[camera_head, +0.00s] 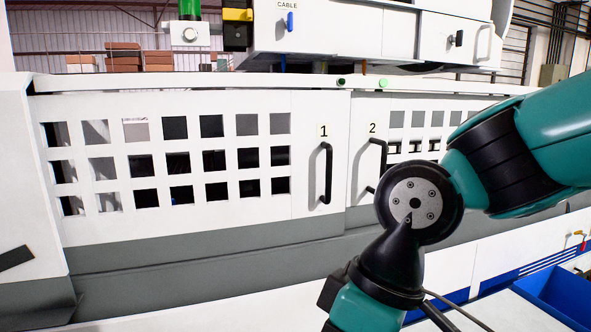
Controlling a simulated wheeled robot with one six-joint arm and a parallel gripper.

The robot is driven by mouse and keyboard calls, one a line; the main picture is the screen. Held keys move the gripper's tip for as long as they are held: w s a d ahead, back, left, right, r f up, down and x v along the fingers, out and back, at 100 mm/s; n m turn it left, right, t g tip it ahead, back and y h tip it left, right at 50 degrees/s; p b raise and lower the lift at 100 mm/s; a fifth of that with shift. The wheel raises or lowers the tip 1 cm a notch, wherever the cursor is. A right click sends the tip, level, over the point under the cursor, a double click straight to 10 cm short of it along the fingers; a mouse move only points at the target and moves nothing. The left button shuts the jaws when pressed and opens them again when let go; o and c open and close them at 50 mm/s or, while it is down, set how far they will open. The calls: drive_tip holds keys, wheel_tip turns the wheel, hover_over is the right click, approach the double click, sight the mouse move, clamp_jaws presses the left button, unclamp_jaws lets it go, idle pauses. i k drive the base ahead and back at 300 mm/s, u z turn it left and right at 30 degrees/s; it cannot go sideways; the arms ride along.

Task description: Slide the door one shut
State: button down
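Door one (307,112) is a white panel with rows of square openings, a "1" label and a vertical black handle (327,173) near its right edge. Its right edge meets the left edge of door two (357,112), with no clear gap between them. Door two has a "2" label and its own black handle (382,155), whose lower part is partly hidden by my arm. My teal and black arm crosses the right side in front of door two and bends down to the bottom edge. My gripper is not visible, so its hold cannot be seen.
A grey lower panel (200,262) runs below the doors. A white cabinet marked "CABLE" (330,30) stands above them. A blue bin (560,293) is at the lower right. The space in front of door one's handle looks clear.

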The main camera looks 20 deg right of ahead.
sight(316, 139)
drive_tip(key=u, duration=0.25)
drive_tip(key=i, duration=1.1)
drive_tip(key=z, duration=0.45)
